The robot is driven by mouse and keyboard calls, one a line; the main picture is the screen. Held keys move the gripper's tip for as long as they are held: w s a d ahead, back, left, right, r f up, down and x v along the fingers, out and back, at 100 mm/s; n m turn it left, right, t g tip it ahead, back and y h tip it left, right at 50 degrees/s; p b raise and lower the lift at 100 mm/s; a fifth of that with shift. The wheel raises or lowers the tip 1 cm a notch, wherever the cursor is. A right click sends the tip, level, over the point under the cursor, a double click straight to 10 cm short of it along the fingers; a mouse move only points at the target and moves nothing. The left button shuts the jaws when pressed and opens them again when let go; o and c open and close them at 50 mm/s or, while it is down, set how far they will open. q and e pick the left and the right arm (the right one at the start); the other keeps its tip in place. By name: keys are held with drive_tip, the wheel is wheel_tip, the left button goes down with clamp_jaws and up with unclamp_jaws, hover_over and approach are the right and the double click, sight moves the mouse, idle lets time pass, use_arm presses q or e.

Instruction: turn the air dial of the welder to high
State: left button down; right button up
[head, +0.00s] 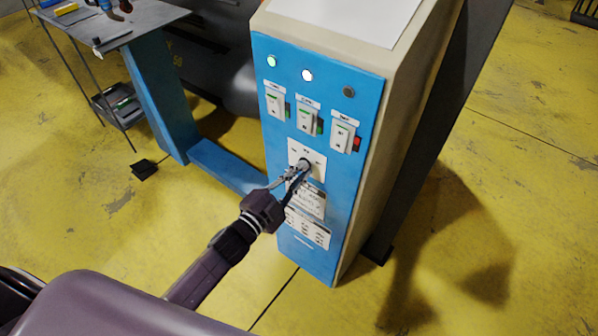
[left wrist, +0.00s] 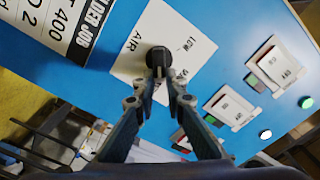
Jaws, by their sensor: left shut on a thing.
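The welder (head: 270,150) is a tall cabinet with a blue front panel and beige side. Its air dial (head: 304,163) is a black round knob on a white plate below the row of switches. In the left wrist view the dial (left wrist: 157,56) sits by the words AIR and LOW; the far side of the plate is partly hidden by my fingers. My left gripper (head: 297,173) reaches the panel from below left. In the left wrist view its fingertips (left wrist: 159,76) are closed together on the dial. Which way the dial points cannot be told. My right gripper is not in view.
Above the dial are three switches, the right one (head: 343,136) with a red part, and three lamps; the left two are lit. A workbench (head: 160,15) with tools stands at the back left. Yellow floor (head: 440,230) is open on the right.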

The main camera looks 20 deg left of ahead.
use_arm(q)
drive_tip(key=shift+f+m, duration=0.15)
drive_tip(key=shift+m, duration=0.65)
drive_tip(key=shift+d, duration=0.1)
drive_tip(key=c, duration=2)
unclamp_jaws()
drive_tip(key=shift+s, duration=0.1)
drive_tip(key=v, duration=1.2)
